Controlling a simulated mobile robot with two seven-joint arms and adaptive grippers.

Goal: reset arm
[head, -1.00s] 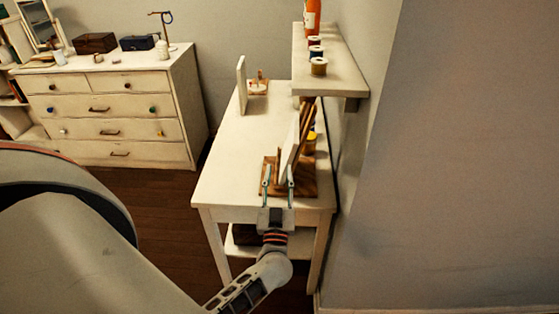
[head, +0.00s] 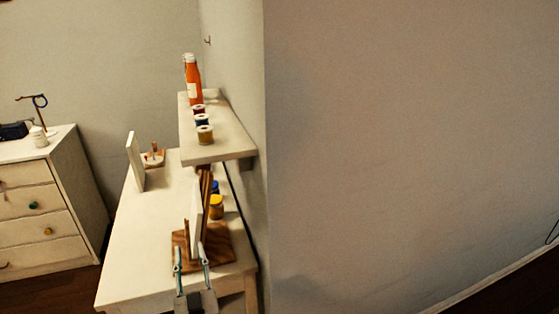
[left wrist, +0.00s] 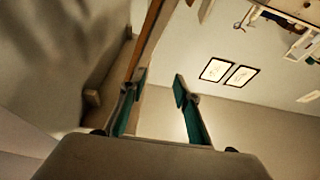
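My left gripper (head: 191,258) shows at the bottom of the head view, at the near end of the white table (head: 125,275). Its two teal-lined fingers are apart, with nothing visible held between them. In the left wrist view the fingers (left wrist: 161,82) are also spread and empty. In the head view the gripper is in front of a wooden stand (head: 222,248) with an upright white board (head: 195,222). I cannot tell whether it touches the stand. My right gripper is in neither view.
A wall shelf (head: 232,152) over the table carries an orange bottle (head: 193,80) and several thread spools (head: 205,135). Another white board (head: 135,160) stands farther back on the table. A white dresser (head: 75,170) is at left. Bare wall (head: 400,150) fills the right.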

